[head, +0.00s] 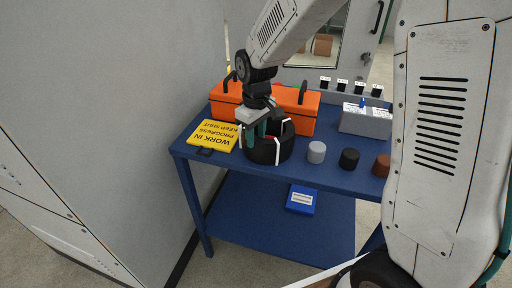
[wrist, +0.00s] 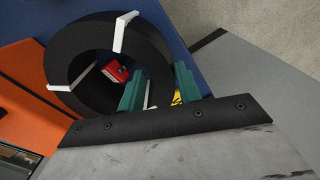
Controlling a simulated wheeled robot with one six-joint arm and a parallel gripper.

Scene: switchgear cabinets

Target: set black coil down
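The black coil (head: 285,150), a thick ring with white ties, is at the blue table's left part, in front of the orange toolbox. It looks level and at or very near the tabletop; I cannot see a gap beneath it. My gripper (head: 256,134) points down at the coil's left side. In the wrist view the coil (wrist: 70,70) has its wall between the green fingers of my gripper (wrist: 160,88), one inside the ring and one outside. The fingers appear closed against the wall.
A red object (wrist: 115,71) shows within the ring. The orange toolbox (head: 304,112) is close behind. A yellow sign (head: 212,135) lies left. Grey (head: 316,152), black (head: 349,159) and brown (head: 381,165) cylinders stand right. The blue table (head: 315,178) has a narrow clear front strip.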

